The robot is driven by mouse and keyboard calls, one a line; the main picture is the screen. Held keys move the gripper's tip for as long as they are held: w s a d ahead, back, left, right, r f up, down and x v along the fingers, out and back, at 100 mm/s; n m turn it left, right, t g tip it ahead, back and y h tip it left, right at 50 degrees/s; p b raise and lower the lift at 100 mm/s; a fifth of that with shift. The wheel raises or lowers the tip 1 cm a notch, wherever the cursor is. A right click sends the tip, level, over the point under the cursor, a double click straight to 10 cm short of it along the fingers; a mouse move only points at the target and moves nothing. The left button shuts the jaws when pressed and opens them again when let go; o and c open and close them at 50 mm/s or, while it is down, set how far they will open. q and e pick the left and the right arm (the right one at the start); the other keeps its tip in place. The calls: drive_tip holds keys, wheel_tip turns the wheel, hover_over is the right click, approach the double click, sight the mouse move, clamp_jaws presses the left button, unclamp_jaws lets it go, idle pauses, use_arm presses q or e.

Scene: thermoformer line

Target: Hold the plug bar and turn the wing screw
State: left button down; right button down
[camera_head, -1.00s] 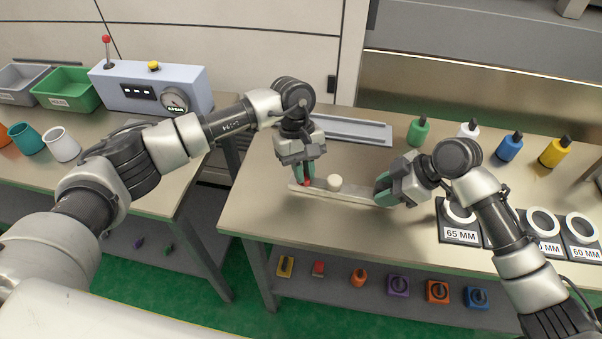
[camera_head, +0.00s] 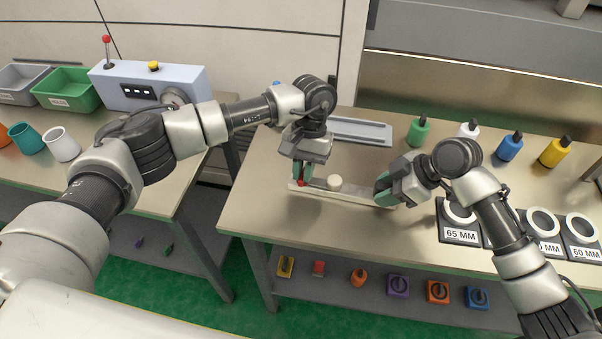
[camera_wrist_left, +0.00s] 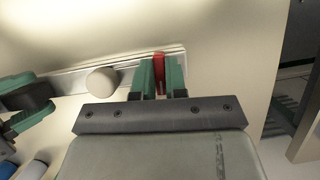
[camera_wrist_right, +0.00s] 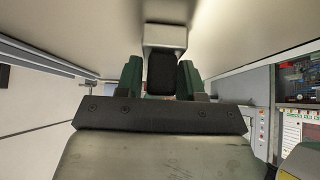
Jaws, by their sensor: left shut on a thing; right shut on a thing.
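The plug bar (camera_head: 352,196), a long pale metal bar with a round cream plug (camera_head: 334,182) on it, lies on the workbench. The red wing screw (camera_head: 301,183) stands at its left end. My left gripper (camera_head: 303,173) is shut on the wing screw from above; in the left wrist view its green fingers flank the red wing (camera_wrist_left: 160,72). My right gripper (camera_head: 383,188) is shut on the right end of the bar. In the right wrist view the bar's end (camera_wrist_right: 165,38) shows between the green fingers, with a dark block below it.
A grey tray (camera_head: 360,131) lies behind the bar. Green, white, blue and yellow bottles (camera_head: 510,146) stand at the back right. Ring holders marked with sizes (camera_head: 459,222) lie right of my right gripper.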

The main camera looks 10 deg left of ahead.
use_arm(q)
drive_tip(key=shift+s+f, duration=0.15)
drive_tip(key=shift+f, duration=0.1)
drive_tip(key=m, duration=0.2)
drive_tip(key=m+y, duration=0.1)
drive_tip(key=m, duration=0.1)
drive_tip(key=shift+m+t+y, duration=0.3)
drive_tip(key=shift+m, duration=0.1)
drive_tip(key=c, duration=1.1)
unclamp_jaws()
drive_tip(key=v, duration=1.2)
drive_tip(key=shift+w, duration=0.2)
